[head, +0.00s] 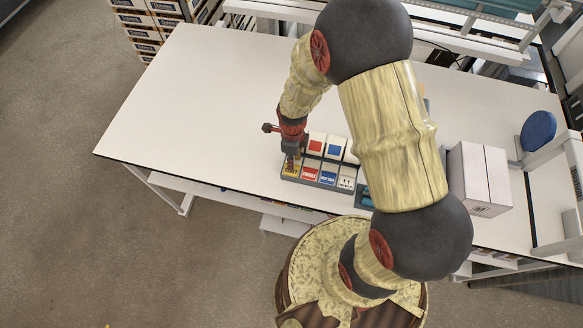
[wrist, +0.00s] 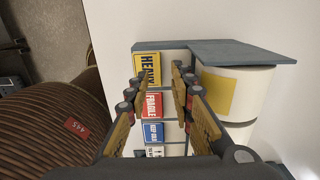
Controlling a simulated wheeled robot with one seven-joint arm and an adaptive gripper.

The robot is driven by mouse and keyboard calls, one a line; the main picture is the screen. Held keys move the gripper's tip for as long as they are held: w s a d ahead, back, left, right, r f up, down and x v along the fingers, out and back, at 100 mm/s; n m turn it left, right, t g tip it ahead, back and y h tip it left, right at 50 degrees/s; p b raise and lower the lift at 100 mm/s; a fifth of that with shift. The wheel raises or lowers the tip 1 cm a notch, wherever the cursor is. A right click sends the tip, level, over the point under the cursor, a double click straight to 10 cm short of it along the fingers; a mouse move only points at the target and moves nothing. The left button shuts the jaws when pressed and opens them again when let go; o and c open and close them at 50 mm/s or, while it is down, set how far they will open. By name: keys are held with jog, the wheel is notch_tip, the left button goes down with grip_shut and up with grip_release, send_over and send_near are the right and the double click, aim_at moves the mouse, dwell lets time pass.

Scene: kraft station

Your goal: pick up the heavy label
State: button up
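The heavy label (wrist: 148,68) is yellow with black "HEAVY" lettering. In the wrist view it lies at the far end of a row of labels, on a grey label holder (wrist: 172,46). In the head view a yellow label (head: 291,171) shows at the left end of the holder's front row, partly hidden by my gripper (head: 290,160). In the wrist view my gripper (wrist: 160,78) is open and empty, its fingertips close to the heavy label. The left finger overlaps the label's lower edge in the picture. I cannot tell whether they touch.
Red fragile (wrist: 152,105), blue (wrist: 153,133) and white (wrist: 151,152) labels follow in the row. A white roll with a yellow patch (wrist: 220,92) stands beside it. A white box (head: 480,178) sits at the right of the white table (head: 200,90), whose left side is clear.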

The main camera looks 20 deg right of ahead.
jog(key=shift+f, duration=1.1)
jog(key=c, duration=0.3)
grip_shut()
